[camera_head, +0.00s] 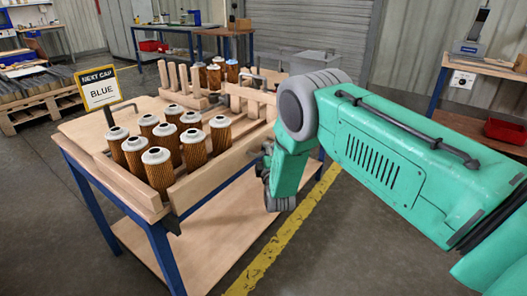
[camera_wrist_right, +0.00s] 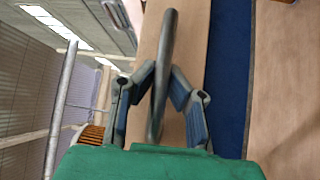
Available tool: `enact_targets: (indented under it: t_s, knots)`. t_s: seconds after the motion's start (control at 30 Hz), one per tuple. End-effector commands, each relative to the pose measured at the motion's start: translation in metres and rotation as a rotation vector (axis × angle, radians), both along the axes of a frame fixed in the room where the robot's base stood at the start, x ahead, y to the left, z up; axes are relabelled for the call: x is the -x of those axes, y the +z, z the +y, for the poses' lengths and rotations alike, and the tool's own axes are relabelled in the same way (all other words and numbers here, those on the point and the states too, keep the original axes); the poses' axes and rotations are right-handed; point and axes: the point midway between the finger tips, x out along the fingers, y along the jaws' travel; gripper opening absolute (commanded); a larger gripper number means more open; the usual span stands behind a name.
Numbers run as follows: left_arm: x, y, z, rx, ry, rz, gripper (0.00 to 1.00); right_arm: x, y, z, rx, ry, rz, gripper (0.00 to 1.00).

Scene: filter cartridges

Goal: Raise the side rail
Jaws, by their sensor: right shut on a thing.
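The side rail (camera_head: 215,176) is a long wooden board along the near right side of the wooden table top, beside the filter cartridges. In the wrist view a wooden board (camera_wrist_right: 148,40) lies behind a grey bar handle (camera_wrist_right: 168,50). My right gripper (camera_wrist_right: 161,82) has its two fingers closed on this handle, one on each side. In the head view my right gripper (camera_head: 266,158) is at the outer side of the rail, partly hidden by my own green arm. The handle is hidden there. My left gripper is out of view.
Several brown filter cartridges (camera_head: 193,148) with pale caps stand inside the rail. A sign (camera_head: 98,88) reads "NEXT CAP BLUE". Wooden slotted holders (camera_head: 180,82) and more cartridges stand farther back. The blue-legged table (camera_head: 165,258) has a lower shelf. Open floor lies to its right.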

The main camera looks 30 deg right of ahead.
Motion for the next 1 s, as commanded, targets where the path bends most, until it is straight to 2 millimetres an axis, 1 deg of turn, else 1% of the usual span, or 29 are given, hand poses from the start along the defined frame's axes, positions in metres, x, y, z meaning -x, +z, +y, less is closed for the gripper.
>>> enact_targets:
  t_s: [0.03, 0.1, 0.13, 0.17, 0.2, 0.47, 0.6, 0.67, 0.73, 1.0]
  knots:
    - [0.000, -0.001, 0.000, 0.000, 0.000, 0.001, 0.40, 0.001, 0.005, -0.011, 0.008, -0.020, -0.012, 0.00]
    - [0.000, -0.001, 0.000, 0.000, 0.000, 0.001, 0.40, 0.001, 0.005, -0.011, 0.007, -0.019, -0.013, 0.00]
    - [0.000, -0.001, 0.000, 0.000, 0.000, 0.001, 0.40, 0.001, 0.005, -0.011, 0.008, -0.020, -0.013, 0.14]
    - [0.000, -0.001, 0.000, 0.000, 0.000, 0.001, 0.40, 0.001, 0.005, -0.011, 0.008, -0.020, -0.013, 0.24]
    - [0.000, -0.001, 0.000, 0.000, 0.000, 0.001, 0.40, 0.001, 0.005, -0.011, 0.008, -0.019, -0.013, 0.33]
    - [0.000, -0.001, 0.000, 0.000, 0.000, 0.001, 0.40, 0.000, 0.003, -0.004, 0.008, -0.012, -0.007, 0.33]
    - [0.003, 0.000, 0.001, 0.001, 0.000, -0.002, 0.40, 0.006, 0.002, 0.000, 0.008, -0.010, -0.005, 0.33]
    - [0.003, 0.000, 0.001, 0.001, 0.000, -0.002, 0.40, 0.013, 0.000, 0.004, 0.009, -0.009, -0.003, 0.33]
    - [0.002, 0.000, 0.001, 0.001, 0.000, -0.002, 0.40, 0.025, -0.002, 0.008, 0.009, -0.009, -0.002, 0.33]
    - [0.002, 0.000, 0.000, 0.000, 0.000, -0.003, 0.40, 0.078, -0.011, 0.025, 0.006, -0.012, -0.002, 0.33]
